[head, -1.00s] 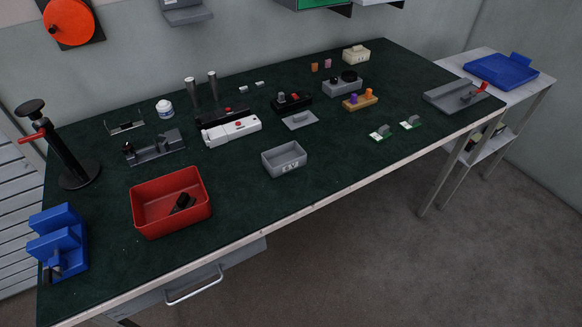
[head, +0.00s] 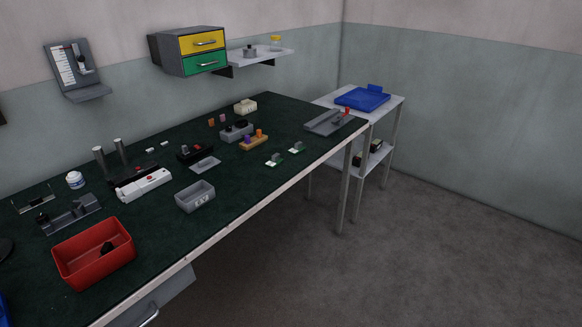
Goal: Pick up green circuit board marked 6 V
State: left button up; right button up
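Two small green circuit boards lie on the dark green bench top toward its right front edge. The nearer board (head: 274,161) is on the left and the farther board (head: 297,149) is on the right. Each carries a grey block and a white patch. Their markings are too small to read, so I cannot tell which one is marked 6 V. A grey open housing (head: 195,197) with a "6 V"-like label on its front stands nearer, left of the boards. Neither of my grippers is in view.
A red bin (head: 94,254) stands at the near left. A wooden block with purple and orange pegs (head: 254,140) is behind the boards. A grey fixture (head: 328,122) is at the bench's far right. A side table holds a blue tray (head: 362,98). Floor at right is clear.

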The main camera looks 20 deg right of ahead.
aim_at(275, 160)
jog(key=z, duration=0.8)
jog(key=i, duration=1.4)
jog(key=u, duration=0.3)
